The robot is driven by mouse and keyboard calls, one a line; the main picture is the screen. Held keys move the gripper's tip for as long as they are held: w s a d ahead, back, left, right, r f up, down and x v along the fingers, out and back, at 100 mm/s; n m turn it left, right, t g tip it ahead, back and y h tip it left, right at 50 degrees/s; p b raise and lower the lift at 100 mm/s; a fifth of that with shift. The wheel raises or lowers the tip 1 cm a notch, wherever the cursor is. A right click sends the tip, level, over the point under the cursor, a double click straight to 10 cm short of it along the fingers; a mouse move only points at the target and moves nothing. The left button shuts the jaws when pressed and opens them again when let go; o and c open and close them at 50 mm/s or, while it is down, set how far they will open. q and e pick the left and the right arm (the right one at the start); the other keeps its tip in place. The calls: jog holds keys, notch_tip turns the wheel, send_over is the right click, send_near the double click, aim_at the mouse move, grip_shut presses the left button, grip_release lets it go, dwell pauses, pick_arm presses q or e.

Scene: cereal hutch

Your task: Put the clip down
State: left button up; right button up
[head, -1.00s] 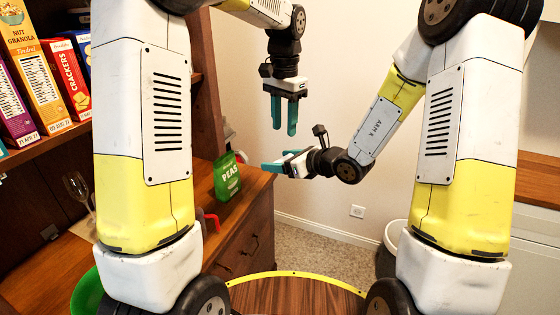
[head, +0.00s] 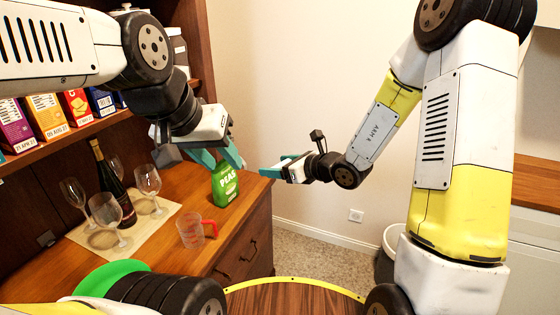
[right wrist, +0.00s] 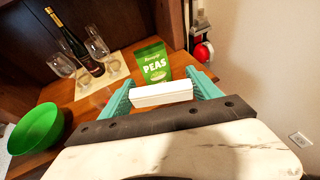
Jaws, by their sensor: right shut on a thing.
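My right gripper (head: 276,168) reaches in from the right, held in the air off the end of the wooden counter. In the right wrist view its teal fingers are shut on a white block-shaped thing, which I take to be the clip (right wrist: 161,94). A green bag of peas (head: 225,185) stands upright on the counter; it also shows beyond the clip in the right wrist view (right wrist: 154,63). The clip is apart from the bag as far as I can see. My left gripper (head: 219,158) is open by the top of the bag, its teal fingers spread.
A clear mug with a red handle (head: 191,231) stands in front of the bag. A dark bottle (head: 115,185) and several glasses stand on a beige mat (head: 85,235). A green bowl (right wrist: 36,129) is at the left. Boxes line the shelf above. Bare counter lies around the bag.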

jog(key=d+f+m+t+h, duration=0.1)
jog(key=d+f, duration=0.3)
jog(key=d, duration=0.6)
jog(key=d+f+m+t+h, duration=0.2)
jog(key=d+f+m+h, duration=0.1)
jog(key=d, duration=0.7)
jog(key=shift+d+f+m, duration=0.3)
jog(key=shift+d+f, duration=0.1)
jog(key=shift+s, duration=0.15)
